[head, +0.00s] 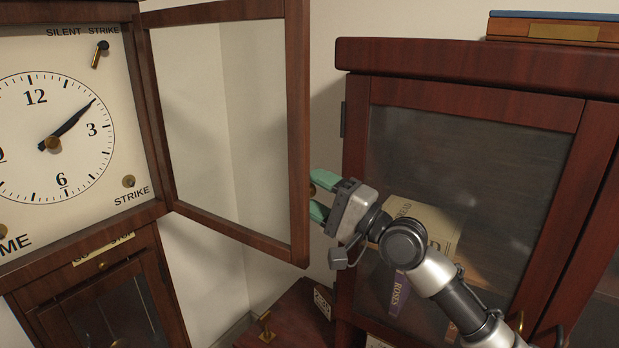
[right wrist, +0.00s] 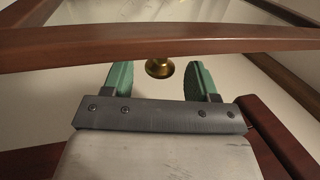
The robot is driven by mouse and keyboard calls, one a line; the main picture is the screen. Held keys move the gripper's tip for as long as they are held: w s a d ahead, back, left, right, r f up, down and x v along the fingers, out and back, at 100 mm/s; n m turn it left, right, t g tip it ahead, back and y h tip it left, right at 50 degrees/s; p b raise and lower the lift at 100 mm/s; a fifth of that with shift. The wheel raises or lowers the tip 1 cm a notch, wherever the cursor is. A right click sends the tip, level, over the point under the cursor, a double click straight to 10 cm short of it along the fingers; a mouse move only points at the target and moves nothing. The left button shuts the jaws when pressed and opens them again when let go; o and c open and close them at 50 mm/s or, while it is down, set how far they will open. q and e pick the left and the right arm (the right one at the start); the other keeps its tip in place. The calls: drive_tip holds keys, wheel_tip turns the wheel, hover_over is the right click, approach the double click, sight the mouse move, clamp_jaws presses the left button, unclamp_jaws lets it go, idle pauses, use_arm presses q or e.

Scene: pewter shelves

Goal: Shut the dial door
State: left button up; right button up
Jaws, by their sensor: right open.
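The dial door (head: 298,130) is a glazed wooden frame that stands swung open to the right of the clock dial (head: 90,130). Its hinged side is against the clock case, and its free edge is near my right gripper (head: 316,197). In the right wrist view, the door's rail (right wrist: 200,42) crosses the top, with a brass knob (right wrist: 160,68) on it. My right gripper (right wrist: 160,85) is open, with its green fingers on either side of the knob and apart from it. My left gripper is not in view.
A glass-fronted wooden cabinet (head: 480,68) stands close on the right, behind my right arm, with books (head: 425,225) behind its glass. A book or box (head: 555,30) lies on its top. A low wooden surface (head: 290,318) with a small brass object (head: 266,328) is below the door.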

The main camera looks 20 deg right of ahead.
drive_tip(key=shift+x, duration=0.9)
drive_tip(key=shift+c, duration=0.3)
clamp_jaws()
